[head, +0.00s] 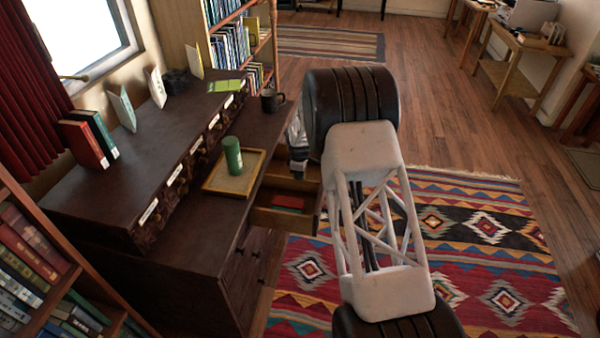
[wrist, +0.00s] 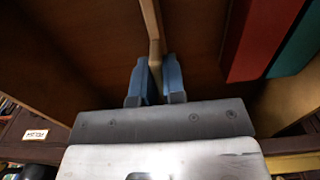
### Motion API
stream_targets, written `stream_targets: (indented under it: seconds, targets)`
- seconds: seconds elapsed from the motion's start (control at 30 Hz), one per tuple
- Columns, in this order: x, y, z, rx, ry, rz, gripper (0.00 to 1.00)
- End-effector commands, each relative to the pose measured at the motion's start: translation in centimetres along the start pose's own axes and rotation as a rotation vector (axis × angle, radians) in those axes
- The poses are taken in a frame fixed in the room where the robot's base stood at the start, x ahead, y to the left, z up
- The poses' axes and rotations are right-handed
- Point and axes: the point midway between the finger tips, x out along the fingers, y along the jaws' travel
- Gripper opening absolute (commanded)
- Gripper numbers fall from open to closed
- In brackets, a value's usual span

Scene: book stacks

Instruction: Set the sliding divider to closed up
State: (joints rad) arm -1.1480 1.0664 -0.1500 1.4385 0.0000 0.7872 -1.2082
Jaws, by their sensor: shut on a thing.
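The sliding divider (wrist: 152,22) is a thin pale wooden panel standing on edge inside a dark wooden drawer. In the wrist view my gripper (wrist: 154,78) has its two blue fingers closed on the divider, one on each side. A red book (wrist: 258,38) and a green book (wrist: 297,45) lie in the drawer to the right of the divider, apart from it. In the head view the open drawer (head: 262,217) holds a red book (head: 288,203).
Labelled small drawers line the raised shelf behind. A patterned rug (head: 480,225) covers the open floor at right.

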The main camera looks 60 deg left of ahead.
Motion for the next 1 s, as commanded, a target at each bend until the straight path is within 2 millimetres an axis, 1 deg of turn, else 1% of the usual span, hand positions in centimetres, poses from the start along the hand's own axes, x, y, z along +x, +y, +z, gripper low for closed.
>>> stream_targets:
  seconds: [0.7,0.8,1.0]
  targets:
    - [-0.1,-6.6,-0.1,0.0,0.0,0.0,0.0]
    - [-0.1,-7.0,-0.1,0.0,0.0,0.0,0.0]
    - [-0.1,-7.1,0.0,0.0,0.0,0.001,0.0]
